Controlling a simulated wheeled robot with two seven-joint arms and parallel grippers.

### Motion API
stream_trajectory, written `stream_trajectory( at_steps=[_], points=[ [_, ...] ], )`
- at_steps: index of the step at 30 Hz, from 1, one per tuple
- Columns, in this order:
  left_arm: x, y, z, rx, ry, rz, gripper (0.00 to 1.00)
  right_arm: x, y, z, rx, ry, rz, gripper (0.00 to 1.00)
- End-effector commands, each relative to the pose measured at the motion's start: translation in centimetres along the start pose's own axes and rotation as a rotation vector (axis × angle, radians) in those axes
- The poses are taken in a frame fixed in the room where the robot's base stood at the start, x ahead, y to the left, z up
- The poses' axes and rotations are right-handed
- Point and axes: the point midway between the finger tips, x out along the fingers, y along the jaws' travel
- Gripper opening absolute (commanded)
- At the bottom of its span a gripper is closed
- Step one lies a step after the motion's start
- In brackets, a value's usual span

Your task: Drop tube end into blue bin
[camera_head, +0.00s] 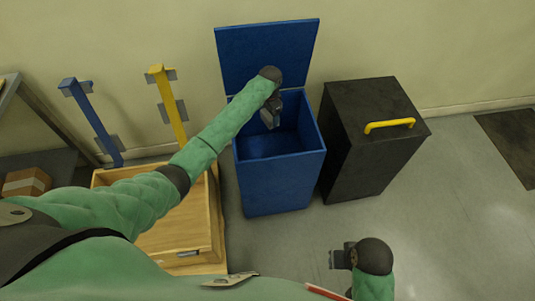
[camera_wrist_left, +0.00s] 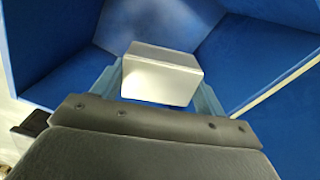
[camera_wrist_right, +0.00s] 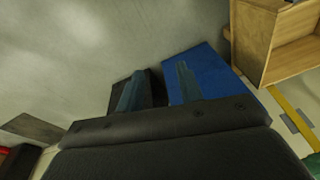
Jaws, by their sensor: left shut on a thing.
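The blue bin (camera_head: 280,183) stands on the floor with its lid (camera_head: 262,48) raised against the wall. My left gripper (camera_head: 270,120) reaches over its opening, pointing down. In the left wrist view it is shut on the tube end (camera_wrist_left: 162,75), a pale silver-grey box-shaped piece held between the two fingers. Blue bin walls (camera_wrist_left: 245,55) surround the piece in that view. The head view does not show the tube end clearly. My right gripper (camera_head: 334,259) is low at the front, away from the bin, its fingers apart and empty in the right wrist view (camera_wrist_right: 160,85).
A black bin (camera_head: 365,150) with a yellow handle stands shut just right of the blue bin. An open wooden box (camera_head: 215,220) is at its left, under my left arm. Blue (camera_head: 98,125) and yellow (camera_head: 170,110) posts stand behind it.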

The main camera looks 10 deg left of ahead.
Motion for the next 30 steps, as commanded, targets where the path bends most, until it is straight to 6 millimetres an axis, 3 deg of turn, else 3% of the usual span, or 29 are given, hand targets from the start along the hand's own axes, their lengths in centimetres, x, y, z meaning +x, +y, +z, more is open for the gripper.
stream_trajectory(
  at_steps=[6,16,17,20,21,30],
  points=[
    [0.3,0.0,0.0,0.000,0.001,-0.001,0.36,-1.2,-0.2,0.2,-0.001,0.004,-0.004,0.36],
    [0.3,0.0,0.0,0.000,0.001,-0.001,0.36,-1.4,-0.2,0.3,0.000,0.003,-0.005,0.36],
    [0.3,0.0,0.0,0.000,0.001,-0.001,0.74,-1.4,-0.2,0.3,0.001,0.003,-0.005,0.36],
    [0.3,0.0,0.0,0.000,0.001,-0.001,0.94,-1.3,-0.3,0.3,0.001,0.002,-0.006,0.36],
    [0.3,0.0,0.0,0.000,0.001,0.000,0.98,-1.3,-0.3,0.3,0.001,0.002,-0.006,0.36],
    [0.3,0.0,0.0,0.000,0.000,0.000,0.98,-1.3,-0.2,0.3,0.000,0.003,-0.006,0.36]
  ],
)
